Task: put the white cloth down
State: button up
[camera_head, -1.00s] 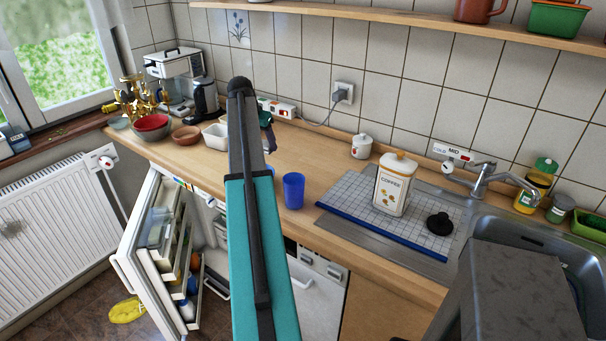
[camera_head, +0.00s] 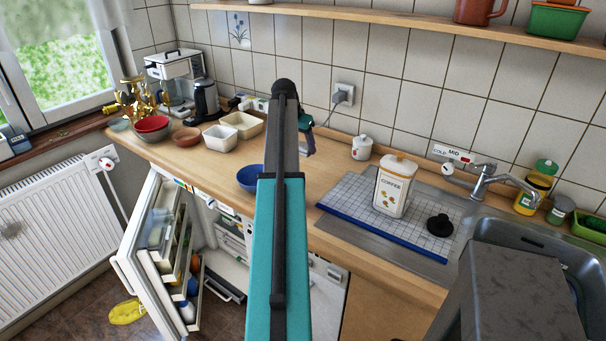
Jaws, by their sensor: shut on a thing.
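I see no white cloth in the head view. My arm rises through the middle of the picture and hides part of the counter.
The wooden counter (camera_head: 335,175) has some free room right of my arm. A coffee tin (camera_head: 394,187) stands on a checked mat (camera_head: 345,198) by the sink. A blue bowl (camera_head: 250,178) and other bowls stand left. The fridge door (camera_head: 140,235) is open below.

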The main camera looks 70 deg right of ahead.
jog(key=shift+f+p, duration=0.9)
jog(key=shift+f, duration=2.2)
jog(key=shift+f+p, duration=0.6)
jog(key=shift+f, duration=1.25)
jog(key=shift+f, duration=0.15)
jog(key=o, duration=1)
jog(key=shift+c, duration=0.2)
jog(key=shift+r, duration=0.25)
jog(key=b+v, duration=0.3)
jog(key=v, duration=0.8)
jog(key=shift+a+r, duration=0.3)
jog(key=shift+r, duration=0.05)
